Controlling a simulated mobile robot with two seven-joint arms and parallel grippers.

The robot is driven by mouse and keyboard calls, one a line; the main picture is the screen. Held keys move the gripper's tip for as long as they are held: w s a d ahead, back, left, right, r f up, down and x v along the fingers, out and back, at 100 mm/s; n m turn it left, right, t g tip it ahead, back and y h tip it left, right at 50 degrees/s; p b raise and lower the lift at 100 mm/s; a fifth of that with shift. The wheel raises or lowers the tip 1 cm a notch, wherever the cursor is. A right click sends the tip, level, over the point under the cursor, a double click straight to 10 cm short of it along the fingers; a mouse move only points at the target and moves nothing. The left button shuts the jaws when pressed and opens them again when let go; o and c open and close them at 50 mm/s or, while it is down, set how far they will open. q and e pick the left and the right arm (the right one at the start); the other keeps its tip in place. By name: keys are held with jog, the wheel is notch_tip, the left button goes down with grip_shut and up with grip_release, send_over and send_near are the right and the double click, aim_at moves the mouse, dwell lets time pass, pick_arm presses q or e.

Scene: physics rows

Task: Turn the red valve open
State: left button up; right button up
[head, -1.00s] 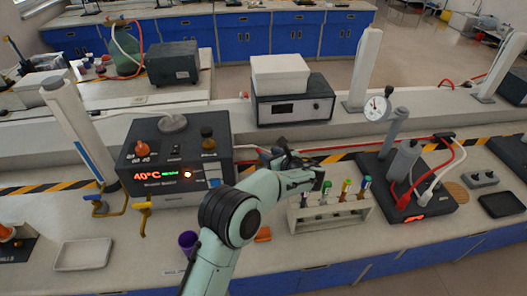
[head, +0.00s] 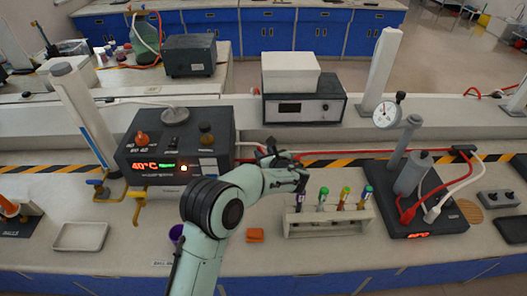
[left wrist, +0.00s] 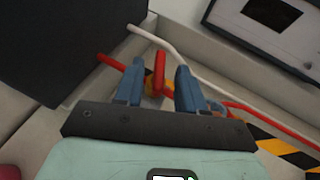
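The red valve's lever (left wrist: 159,73) shows in the left wrist view as a short upright red handle on a yellow body, joined to a red hose. My left gripper (left wrist: 158,88) is open, with one blue finger on each side of the lever. Gaps show between the lever and both fingers. In the head view my left gripper (head: 270,152) is beside the right end of the dark heater box (head: 178,143), over the striped tape, and I cannot make out the red valve there. My right gripper is not in view.
A rack of capped tubes (head: 330,220) stands just right of my left arm. A white-topped instrument (head: 303,103) is behind. A black stirrer plate (head: 425,215) with red and white leads is at right. Yellow-handled taps (head: 137,192) are at the box's front left.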

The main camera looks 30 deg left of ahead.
pick_arm(q)
jog(key=shift+x, duration=0.8)
grip_shut()
